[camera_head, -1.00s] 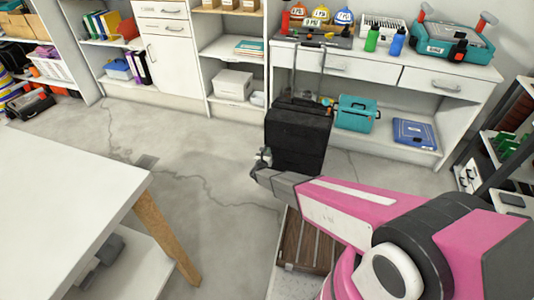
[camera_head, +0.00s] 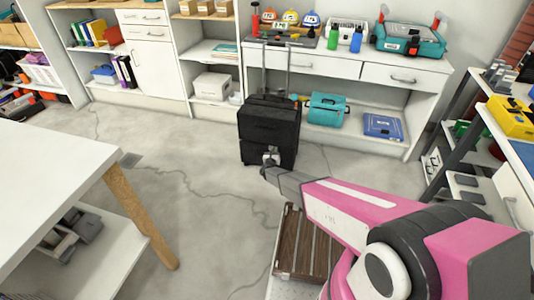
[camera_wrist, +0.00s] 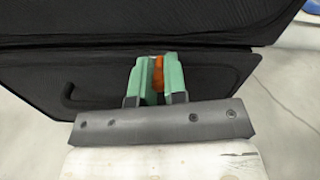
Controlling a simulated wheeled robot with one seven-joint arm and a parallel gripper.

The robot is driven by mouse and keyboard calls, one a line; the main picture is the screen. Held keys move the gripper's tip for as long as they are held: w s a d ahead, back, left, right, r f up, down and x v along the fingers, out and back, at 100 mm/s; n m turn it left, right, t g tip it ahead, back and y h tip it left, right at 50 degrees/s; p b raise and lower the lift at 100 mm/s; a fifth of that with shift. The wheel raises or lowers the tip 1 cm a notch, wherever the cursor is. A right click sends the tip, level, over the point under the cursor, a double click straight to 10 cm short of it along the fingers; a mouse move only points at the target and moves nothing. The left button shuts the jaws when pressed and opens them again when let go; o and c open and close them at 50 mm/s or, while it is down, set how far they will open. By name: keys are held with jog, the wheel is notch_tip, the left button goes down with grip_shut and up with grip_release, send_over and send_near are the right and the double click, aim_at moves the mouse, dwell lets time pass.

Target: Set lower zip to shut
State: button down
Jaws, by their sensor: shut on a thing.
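A black suitcase (camera_head: 271,121) stands upright on the floor in front of the shelving, its tall handle raised. In the wrist view its dark fabric front (camera_wrist: 215,78) fills most of the picture, with a seam running across it above a lower panel. The green fingers of my gripper (camera_wrist: 157,80) are closed around a small orange tab (camera_wrist: 158,72), seemingly the lower zip's pull, at that panel. In the head view my gripper (camera_head: 271,158) is in front of the suitcase's lower part. The fingertips hide how far the zip is drawn.
A white table (camera_head: 55,165) with wooden legs stands at left. A workbench (camera_head: 340,70) with a teal toolbox (camera_head: 326,109) and a blue case (camera_head: 382,125) below is behind. A dark-framed shelf (camera_head: 470,130) is at right. Floor left of the suitcase is clear.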

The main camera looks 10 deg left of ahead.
aim_at(290, 151)
jog(key=d, duration=0.9)
jog(key=shift+s+d, duration=0.1)
jog(key=shift+s, duration=0.2)
jog(key=c, duration=1.2)
grip_release()
jog(key=shift+d, duration=0.1)
jog(key=shift+o, duration=0.2)
